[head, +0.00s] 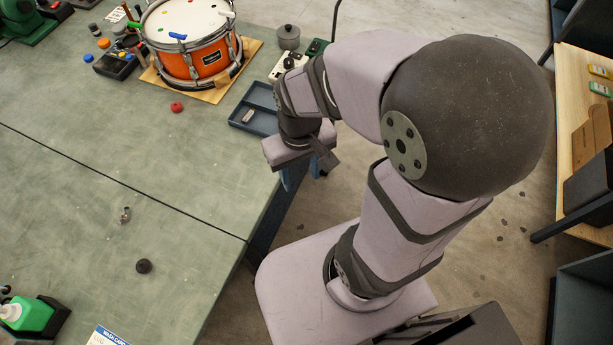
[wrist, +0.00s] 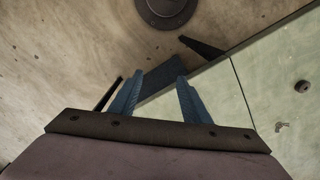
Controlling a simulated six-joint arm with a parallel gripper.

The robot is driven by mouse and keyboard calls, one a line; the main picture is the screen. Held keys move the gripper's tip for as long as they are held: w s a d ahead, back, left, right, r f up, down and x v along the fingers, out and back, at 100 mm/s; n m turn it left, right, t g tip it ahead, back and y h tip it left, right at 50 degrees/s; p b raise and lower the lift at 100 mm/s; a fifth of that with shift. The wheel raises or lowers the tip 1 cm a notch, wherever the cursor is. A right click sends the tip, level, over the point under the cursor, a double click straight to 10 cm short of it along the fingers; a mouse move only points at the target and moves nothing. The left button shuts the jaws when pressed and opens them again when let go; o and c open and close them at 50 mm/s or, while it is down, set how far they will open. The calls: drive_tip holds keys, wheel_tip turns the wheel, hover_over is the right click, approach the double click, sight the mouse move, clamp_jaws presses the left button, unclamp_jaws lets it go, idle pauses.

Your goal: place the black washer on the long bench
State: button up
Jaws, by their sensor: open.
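The black washer (head: 144,266) is a small dark round piece lying flat on the near part of the green bench top (head: 60,215). In the wrist view the dark washer (wrist: 301,86) is near the right edge. My gripper (head: 300,178) is off the bench's right edge, well up and right of the washer in the head view. Its blue fingers (wrist: 160,82) are apart with nothing between them. Which bench surface is the long one, I cannot tell for sure; a dark seam divides the green top.
A small metal piece (head: 125,215) lies near the washer. An orange drum (head: 203,62) sits on a wooden board at the back, with a red piece (head: 177,107) and a blue tray (head: 247,119) nearby. The left middle is clear.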

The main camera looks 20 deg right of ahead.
drive_tip(key=shift+s+d+f+m, duration=0.15)
drive_tip(key=shift+s+d+m, duration=0.25)
drive_tip(key=shift+s+d, duration=0.4)
drive_tip(key=shift+o, duration=0.8)
drive_tip(key=shift+s, duration=0.1)
